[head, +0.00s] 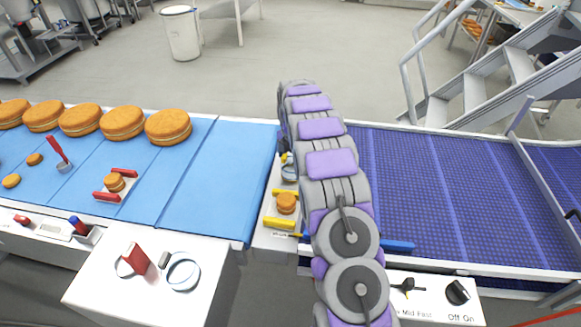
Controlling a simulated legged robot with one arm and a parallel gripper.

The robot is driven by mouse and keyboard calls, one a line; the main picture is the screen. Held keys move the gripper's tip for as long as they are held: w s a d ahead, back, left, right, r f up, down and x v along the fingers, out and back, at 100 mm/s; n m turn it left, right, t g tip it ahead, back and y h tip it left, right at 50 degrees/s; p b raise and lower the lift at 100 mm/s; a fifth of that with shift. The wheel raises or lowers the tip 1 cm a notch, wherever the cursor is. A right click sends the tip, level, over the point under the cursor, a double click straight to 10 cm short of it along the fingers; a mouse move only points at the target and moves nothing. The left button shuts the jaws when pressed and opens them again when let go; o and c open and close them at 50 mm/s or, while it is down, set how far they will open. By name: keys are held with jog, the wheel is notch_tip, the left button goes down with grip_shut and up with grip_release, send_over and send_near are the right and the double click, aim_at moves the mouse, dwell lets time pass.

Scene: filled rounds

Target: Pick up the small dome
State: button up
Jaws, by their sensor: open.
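Several small orange-brown domes show, and I cannot tell which one is meant. One small dome (287,203) sits on a white plate between two yellow bars, just left of my arm. Another small dome (115,182) sits between two red bars on the blue belt. My grey and purple arm rises from the bottom and arches away over the gap between the belts. I cannot make out my gripper; the arm seems to hide it.
Large filled rounds (121,122) stand in a row along the far side of the blue belt (215,185). A red-handled scoop (59,155) lies there. The purple belt (440,190) at right is mostly bare. A blue bar (398,246) lies near its front edge.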

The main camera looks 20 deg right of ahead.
aim_at(291, 163)
notch_tip(291, 163, down, 3)
jog(key=shift+r, duration=0.2)
jog(key=shift+c, duration=0.2)
jog(key=c, duration=0.7)
jog(key=shift+r, duration=0.2)
jog(key=r+p, duration=0.1)
jog(key=r, duration=0.2)
jog(key=r+p, duration=0.1)
jog(key=r, duration=0.3)
jog(key=r+p, duration=0.1)
jog(key=r, duration=0.2)
jog(key=shift+s+a+r+p, duration=0.3)
jog(key=shift+s+r+p, duration=0.05)
jog(key=shift+r+p, duration=0.05)
jog(key=shift+s+a+r+p, duration=0.55)
jog(key=shift+s+a+p, duration=0.95)
jog(key=shift+s+p, duration=0.7)
jog(key=shift+s+a+r+p, duration=0.6)
jog(key=shift+s+a+p, duration=0.95)
jog(key=shift+s+p, duration=0.7)
jog(key=shift+s+a+r+p, duration=0.55)
jog(key=shift+s+a+p, duration=0.95)
jog(key=shift+s+p, duration=0.7)
